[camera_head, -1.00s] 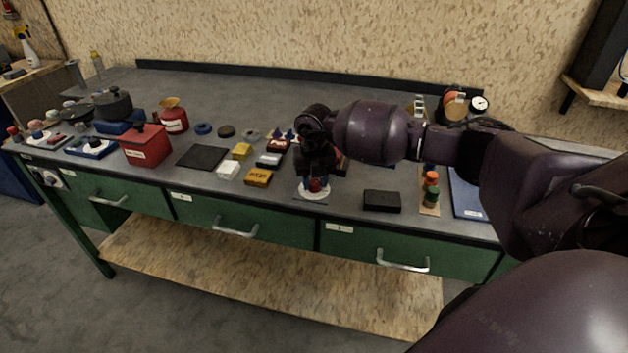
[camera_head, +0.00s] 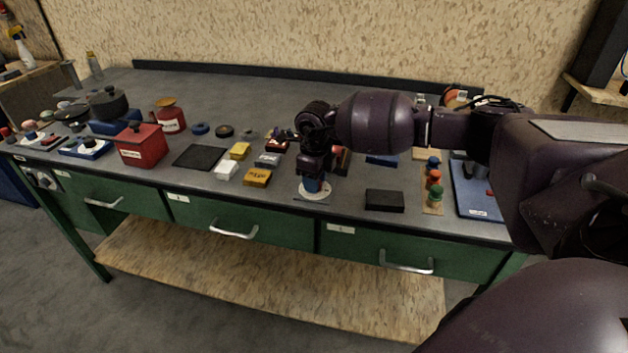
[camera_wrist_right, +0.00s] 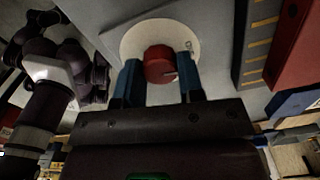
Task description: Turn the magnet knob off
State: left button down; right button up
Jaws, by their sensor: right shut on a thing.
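The magnet knob (camera_wrist_right: 159,64) is red and round, with a dark mark on its face. It sits on a white round plate (camera_wrist_right: 127,45) on the grey bench. The plate also shows near the bench's front edge in the head view (camera_head: 322,194), where the gripper hides the knob. My right gripper (camera_head: 312,184) points down over the plate. In the right wrist view its two blue fingers (camera_wrist_right: 160,80) are on either side of the knob, shut on it. My left gripper is not seen in the head view.
A black box (camera_head: 384,201) stands right of the plate, with a strip of coloured knobs (camera_head: 434,186) beyond it. Yellow blocks (camera_head: 257,177) and a black mat (camera_head: 200,157) lie to the left. Red blocks (camera_head: 341,160) stand close behind the gripper.

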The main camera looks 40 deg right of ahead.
jog(key=shift+n, duration=1.1)
jog(key=shift+r, duration=0.1)
jog(key=o, duration=0.9)
notch_tip(320, 180, up, 11)
jog(key=shift+f+p, duration=0.15)
jog(key=shift+p, duration=0.15)
